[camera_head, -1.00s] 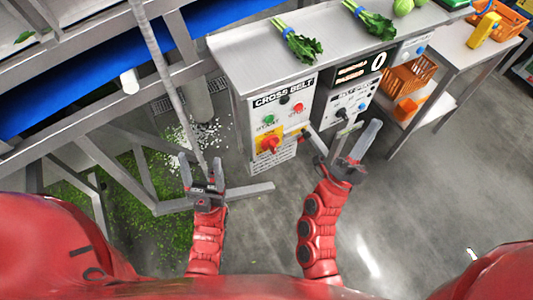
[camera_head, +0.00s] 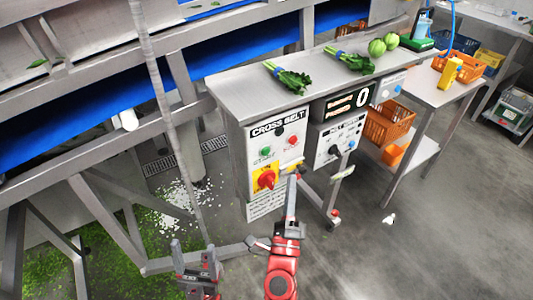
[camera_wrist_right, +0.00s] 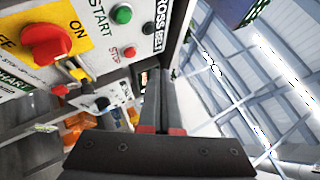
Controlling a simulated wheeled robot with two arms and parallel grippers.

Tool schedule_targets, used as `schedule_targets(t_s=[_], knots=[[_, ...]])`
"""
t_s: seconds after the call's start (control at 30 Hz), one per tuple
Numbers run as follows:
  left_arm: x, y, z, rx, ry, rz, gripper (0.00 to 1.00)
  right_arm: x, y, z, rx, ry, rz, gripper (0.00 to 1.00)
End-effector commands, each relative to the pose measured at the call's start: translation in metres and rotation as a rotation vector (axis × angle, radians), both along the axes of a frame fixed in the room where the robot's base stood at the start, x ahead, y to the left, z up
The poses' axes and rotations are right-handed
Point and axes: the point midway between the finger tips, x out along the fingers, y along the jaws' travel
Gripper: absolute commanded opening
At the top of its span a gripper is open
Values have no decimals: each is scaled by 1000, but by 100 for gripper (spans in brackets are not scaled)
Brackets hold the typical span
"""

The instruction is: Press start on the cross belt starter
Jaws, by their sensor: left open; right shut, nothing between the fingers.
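The cross belt starter (camera_head: 277,165) is a white panel on the front of the steel bench. Its green start button (camera_head: 266,152) is left of a red stop button (camera_head: 293,140). A red rotary switch (camera_head: 266,179) on a yellow plate sits below. My right gripper (camera_head: 291,180) is shut and empty, pointing up in front of the panel's lower right side. In the right wrist view its closed fingers (camera_wrist_right: 168,75) appear right of the green button (camera_wrist_right: 122,14) and red button (camera_wrist_right: 130,52). I cannot tell contact. My left gripper (camera_head: 195,250) is open and empty, low and left of the panel.
A second control panel (camera_head: 338,140) and a counter display (camera_head: 349,101) are right of the starter. Leafy greens (camera_head: 290,78) lie on the bench (camera_head: 235,88) above. Orange crates (camera_head: 388,122) stand farther right. A blue conveyor (camera_head: 80,105) runs at left.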

Motion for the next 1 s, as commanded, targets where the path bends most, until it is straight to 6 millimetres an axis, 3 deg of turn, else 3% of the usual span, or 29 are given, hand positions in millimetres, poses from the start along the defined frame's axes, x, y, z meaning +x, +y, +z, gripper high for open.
schedule_targets(t_s=[0.17, 0.5, 0.6, 1.0], knots=[[0, 0, 1, 0, 0, 0, 69, 10, 8, 2, 1, -4, 2, 0], [0, 0, 2, 0, 0, 0, 69, 49, 35, 0, -2, -1, -1, 0], [0, 0, -5, 0, 0, 0, 69, 58, 41, -2, 3, -2, -4, 0], [0, 0, -10, 0, 0, 0, 69, 71, 51, 0, -2, 0, -2, 0]])
